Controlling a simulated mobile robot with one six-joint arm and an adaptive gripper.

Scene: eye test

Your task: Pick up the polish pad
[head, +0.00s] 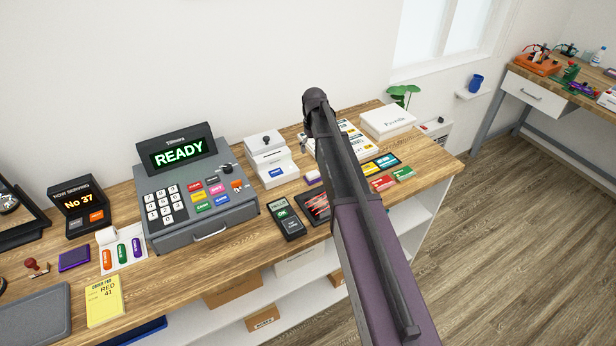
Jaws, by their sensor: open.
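I cannot pick out the polish pad for certain. A small purple-and-white block (313,177) lies on the wooden counter (345,232), just left of my arm. A flat purple pad (74,258) lies at the left, between a red-handled stamp (36,267) and a white card with coloured capsule shapes (123,249). Either could be the pad; no label is readable. My dark arm crosses the middle of the head view and hides part of the counter. I cannot make out the gripper's fingers.
A grey register reading READY (215,217) and a No 37 display (80,208) stand on the counter. A white device (271,160), a card reader (286,218) and a white box (388,121) stand near my arm. Floor at the right (510,240) is clear.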

